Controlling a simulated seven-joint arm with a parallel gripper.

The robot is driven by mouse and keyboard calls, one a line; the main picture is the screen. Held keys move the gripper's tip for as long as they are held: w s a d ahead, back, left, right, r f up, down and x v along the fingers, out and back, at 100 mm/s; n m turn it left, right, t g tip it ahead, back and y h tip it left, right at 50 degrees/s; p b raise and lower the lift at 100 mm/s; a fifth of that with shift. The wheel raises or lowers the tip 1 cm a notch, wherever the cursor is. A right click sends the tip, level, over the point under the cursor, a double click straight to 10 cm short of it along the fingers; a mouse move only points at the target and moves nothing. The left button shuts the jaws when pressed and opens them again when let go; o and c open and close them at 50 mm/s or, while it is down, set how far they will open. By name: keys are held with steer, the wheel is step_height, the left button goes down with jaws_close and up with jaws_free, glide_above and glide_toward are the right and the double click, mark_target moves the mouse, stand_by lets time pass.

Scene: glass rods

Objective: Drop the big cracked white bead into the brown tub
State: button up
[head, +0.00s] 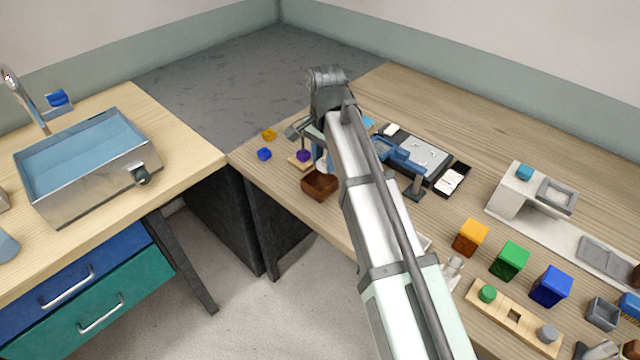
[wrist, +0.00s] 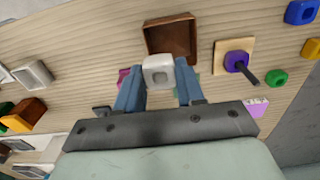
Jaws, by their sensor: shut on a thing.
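The white bead (wrist: 158,72) is between my gripper's two blue fingers (wrist: 160,88) in the wrist view, and my gripper is shut on it. No crack can be made out at this size. The brown tub (wrist: 171,36) is an open square box on the table, just beyond the bead in the wrist view; the bead overlaps its near edge in the picture. In the head view the brown tub (head: 319,186) stands near the table's front edge, left of my arm. There, my gripper (head: 322,158) is partly hidden by my arm.
A wooden plate with a purple piece and dark peg (wrist: 236,62) stands right of the tub in the wrist view. Blue (head: 264,154) and yellow (head: 269,134) pieces lie near the table's left corner. Orange (head: 471,237), green (head: 509,261) and blue (head: 551,286) bins stand to the right.

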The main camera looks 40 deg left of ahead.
steer(key=shift+f, duration=0.1)
steer(key=o, duration=1.1)
step_height(320, 180, up, 14)
steer(key=shift+f, duration=0.1)
stand_by(0.7)
